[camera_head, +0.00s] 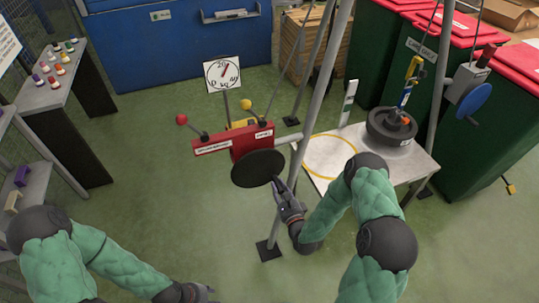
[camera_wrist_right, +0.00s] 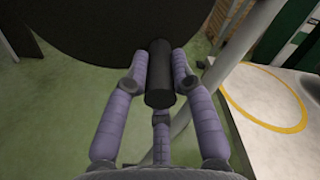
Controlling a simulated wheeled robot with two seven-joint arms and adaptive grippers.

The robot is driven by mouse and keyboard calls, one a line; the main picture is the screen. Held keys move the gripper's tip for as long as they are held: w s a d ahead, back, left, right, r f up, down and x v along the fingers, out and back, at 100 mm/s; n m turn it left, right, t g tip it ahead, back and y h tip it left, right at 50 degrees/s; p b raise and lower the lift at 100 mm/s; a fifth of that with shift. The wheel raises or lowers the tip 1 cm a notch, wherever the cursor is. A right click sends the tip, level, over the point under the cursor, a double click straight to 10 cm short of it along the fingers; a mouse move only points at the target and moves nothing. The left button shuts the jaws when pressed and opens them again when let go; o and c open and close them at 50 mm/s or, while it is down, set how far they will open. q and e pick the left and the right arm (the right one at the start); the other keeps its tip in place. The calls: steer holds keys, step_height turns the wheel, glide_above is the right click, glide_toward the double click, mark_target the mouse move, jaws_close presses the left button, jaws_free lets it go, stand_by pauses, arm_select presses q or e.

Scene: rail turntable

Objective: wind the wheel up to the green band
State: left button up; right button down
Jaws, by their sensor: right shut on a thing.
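A dark round wheel-like load (camera_head: 388,131) sits on the white table's right part, below a blue-and-yellow hook (camera_head: 410,80). A white post with a green band (camera_head: 348,103) stands at the table's back edge. A red winch (camera_head: 222,145) on the frame carries a black crank disc (camera_head: 258,168). My right gripper (camera_head: 287,190) is at the disc's lower right edge. In the right wrist view, its fingers (camera_wrist_right: 159,75) are shut on the disc's black cylindrical handle (camera_wrist_right: 160,92). My left gripper (camera_head: 196,293) is low at the bottom edge, its fingers unclear.
A dial (camera_head: 222,74) with a red needle stands behind the winch. A yellow ring (camera_head: 309,157) marks the bare left part of the table (camera_head: 420,160). Frame legs (camera_head: 318,85) rise beside my right gripper. A blue disc (camera_head: 473,101) hangs at right. Green floor is clear at left.

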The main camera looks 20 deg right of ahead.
steer(key=shift+s+a+f+m, duration=0.15)
steer(key=shift+a+f+m, duration=0.3)
steer(key=shift+a+m, duration=0.2)
steer(key=shift+s+a+f+m, duration=0.1)
steer(key=shift+a+f+m, duration=0.35)
steer(key=shift+a+m, duration=0.2)
steer(key=c, duration=0.8)
jaws_free()
steer(key=shift+w, duration=0.1)
steer(key=shift+c, duration=0.2)
steer(key=shift+w+d+r, duration=0.1)
steer(key=shift+d+r, duration=0.05)
steer(key=shift+d, duration=0.05)
steer(key=s, duration=0.8)
steer(key=shift+d, duration=0.15)
steer(key=shift+r, duration=0.1)
